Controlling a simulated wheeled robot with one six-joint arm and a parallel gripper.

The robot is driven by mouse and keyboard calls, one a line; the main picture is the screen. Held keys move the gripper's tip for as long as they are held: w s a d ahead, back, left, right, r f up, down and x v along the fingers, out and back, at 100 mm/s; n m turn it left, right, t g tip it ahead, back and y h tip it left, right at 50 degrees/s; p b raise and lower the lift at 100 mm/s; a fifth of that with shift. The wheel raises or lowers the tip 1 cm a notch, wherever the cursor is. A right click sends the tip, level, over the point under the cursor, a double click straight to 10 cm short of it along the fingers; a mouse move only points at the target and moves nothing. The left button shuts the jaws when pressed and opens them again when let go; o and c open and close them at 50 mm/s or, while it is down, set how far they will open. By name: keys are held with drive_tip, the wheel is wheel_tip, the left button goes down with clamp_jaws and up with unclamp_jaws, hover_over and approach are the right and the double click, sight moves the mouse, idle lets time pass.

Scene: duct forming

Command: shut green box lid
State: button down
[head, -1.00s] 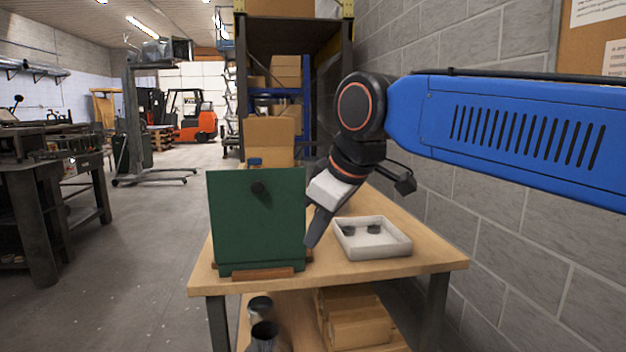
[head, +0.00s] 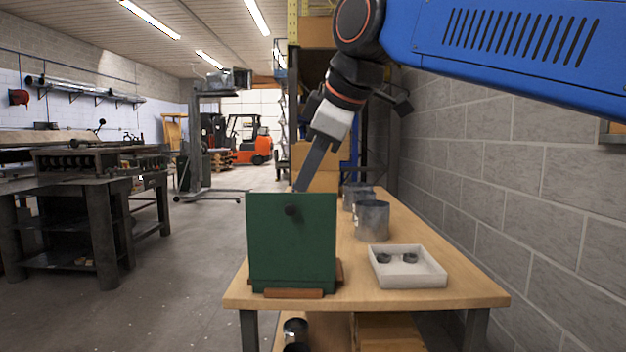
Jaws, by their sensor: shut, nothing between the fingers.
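The green box (head: 292,245) stands at the near left of the wooden table. I see it as a flat, upright green panel with a dark round knob (head: 292,211) near its top; whether this panel is the lid or the front wall I cannot tell. Brown wooden pieces (head: 294,293) sit at its foot. My gripper (head: 300,188) is shut and empty, pointing down and left, its tip at the panel's top edge. Whether it touches the panel I cannot tell. What lies behind the panel is hidden.
A white tray (head: 425,281) with small dark parts is right of the box on the table (head: 470,290). Grey metal cylinders (head: 372,221) stand behind it. A cardboard box (head: 315,178) is further back. A block wall (head: 520,170) bounds the right side.

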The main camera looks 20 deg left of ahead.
sight(294, 201)
drive_tip(key=shift+w+a+f, duration=0.8)
drive_tip(key=shift+w+f, duration=0.3)
drive_tip(key=shift+w, duration=0.05)
drive_tip(key=shift+w+a+f, duration=0.8)
drive_tip(key=shift+w+f, duration=0.35)
drive_tip(key=shift+w+a+f, duration=0.8)
drive_tip(key=shift+w+f, duration=0.3)
drive_tip(key=shift+w, duration=0.05)
